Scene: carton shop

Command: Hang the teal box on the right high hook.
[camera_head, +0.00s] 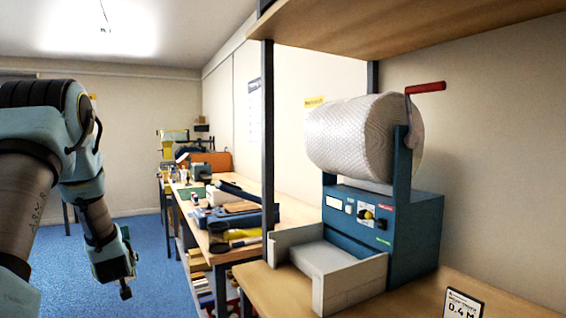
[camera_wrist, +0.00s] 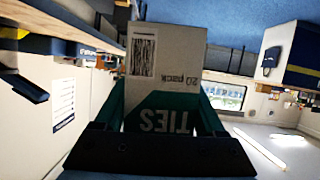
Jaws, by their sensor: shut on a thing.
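The teal box (camera_wrist: 165,108) shows in the wrist view, with a pale upper part bearing a barcode and "20 pack" and a teal part lettered "TIES". The lettering appears upside down. My gripper (camera_wrist: 162,92) is shut on the box, one finger at each side of its teal part. In the head view my gripper (camera_head: 122,284) hangs low at the left, over the blue floor and apart from the benches. The box cannot be made out clearly there. The right high hook cannot be made out in either view.
A bubble-wrap roll (camera_head: 350,132) with a red-handled crank sits on a blue machine (camera_head: 415,235) at right. A wooden shelf (camera_head: 400,25) overhangs it. A cluttered workbench (camera_head: 285,212) runs back along the wall. Blue floor (camera_head: 150,255) is open at left.

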